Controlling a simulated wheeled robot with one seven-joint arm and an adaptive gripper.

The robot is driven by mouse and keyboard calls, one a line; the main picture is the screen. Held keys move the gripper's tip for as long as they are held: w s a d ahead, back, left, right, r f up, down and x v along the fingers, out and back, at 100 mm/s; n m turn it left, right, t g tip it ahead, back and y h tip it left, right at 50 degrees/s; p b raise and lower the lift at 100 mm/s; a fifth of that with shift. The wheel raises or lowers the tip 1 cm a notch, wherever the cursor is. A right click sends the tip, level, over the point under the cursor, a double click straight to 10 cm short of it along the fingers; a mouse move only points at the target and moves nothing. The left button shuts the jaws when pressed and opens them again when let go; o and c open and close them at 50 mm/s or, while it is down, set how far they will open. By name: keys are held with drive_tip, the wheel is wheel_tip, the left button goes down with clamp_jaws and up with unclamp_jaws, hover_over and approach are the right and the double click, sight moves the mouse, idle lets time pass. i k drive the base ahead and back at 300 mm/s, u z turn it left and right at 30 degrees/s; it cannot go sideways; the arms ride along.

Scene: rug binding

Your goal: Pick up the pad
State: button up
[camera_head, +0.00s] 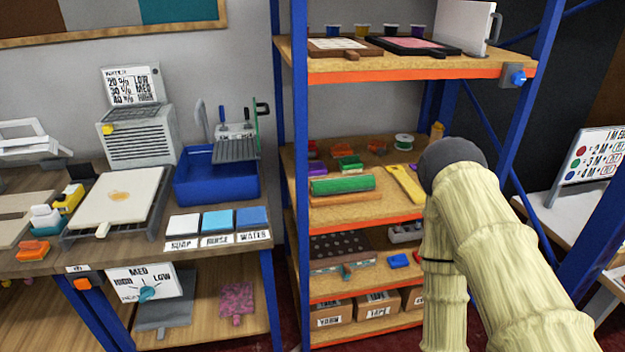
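Several things look like pads, and I cannot tell which one the task means. A white pad (184,226), a light blue pad (217,221) and a blue pad (252,216) lie in a row on the left table, each behind a small label card. A pink patterned flat piece with a handle (237,299) lies on that table's lower shelf. A small blue block (398,260) lies on a lower level of the shelf rack. My pale sleeved arm fills the right foreground; my gripper is not visible.
A blue bin (217,183) with tools stands behind the pads. A cream board (118,198) on a rack lies to their left. The blue-posted shelf rack (302,170) stands right of the table, holding rollers, spools and boxes. My arm hides part of it.

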sight(316, 169)
drive_tip(key=z, duration=0.45)
drive_tip(key=k, duration=0.15)
drive_tip(key=u, duration=1.2)
drive_tip(key=i, duration=0.55)
